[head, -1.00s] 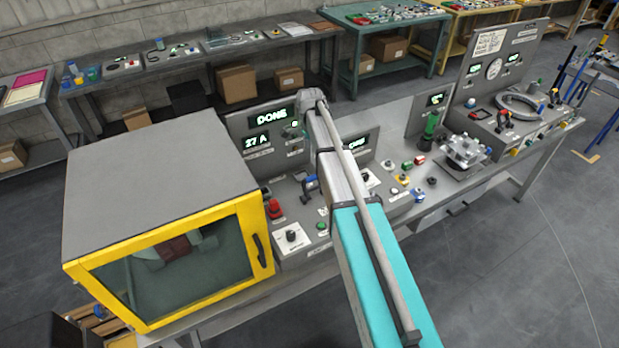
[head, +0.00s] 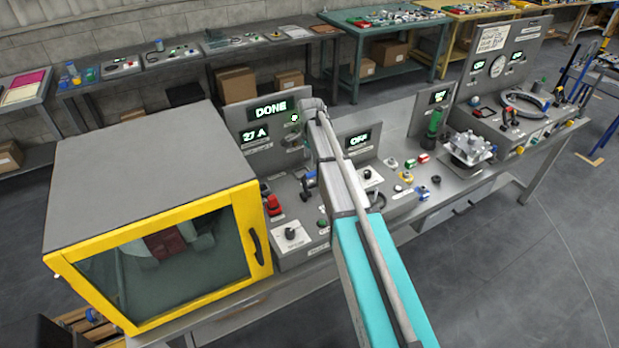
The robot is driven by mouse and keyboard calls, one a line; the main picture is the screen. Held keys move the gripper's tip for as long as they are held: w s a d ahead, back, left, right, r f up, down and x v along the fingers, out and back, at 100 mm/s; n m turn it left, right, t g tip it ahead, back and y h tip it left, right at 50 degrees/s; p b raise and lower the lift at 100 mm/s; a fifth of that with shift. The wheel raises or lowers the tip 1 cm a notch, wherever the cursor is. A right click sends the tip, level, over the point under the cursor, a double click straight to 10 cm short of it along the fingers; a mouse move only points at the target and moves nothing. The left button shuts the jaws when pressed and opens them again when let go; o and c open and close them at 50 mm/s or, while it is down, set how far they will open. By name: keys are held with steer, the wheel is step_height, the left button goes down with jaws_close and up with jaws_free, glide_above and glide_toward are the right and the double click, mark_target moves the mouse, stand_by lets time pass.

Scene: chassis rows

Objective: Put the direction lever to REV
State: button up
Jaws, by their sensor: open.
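Several handles stand on the consoles: a red one (head: 274,206), a blue one (head: 309,181) close to the left side of my arm, and a dark one (head: 378,198) partly behind the arm. Their labels are too small to read, so I cannot tell which is the direction lever or its position. A display (head: 359,140) right of the arm reads OFF. My arm reaches over the console and its far joint is beside the panel with the DONE display (head: 271,110). My gripper is hidden behind the arm.
A yellow-framed cabinet (head: 255,205) with a closed glass door stands left of the console. To the right are small coloured parts, a green cylinder (head: 435,123), a silver fixture (head: 468,146) and a gauge panel (head: 497,66). Open floor (head: 500,265) lies at the front right.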

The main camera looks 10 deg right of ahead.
mark_target(311, 173)
steer(key=shift+s+f+b, duration=0.1)
steer(key=shift+f+b, duration=3.05)
steer(key=shift+f, duration=0.25)
jaws_close()
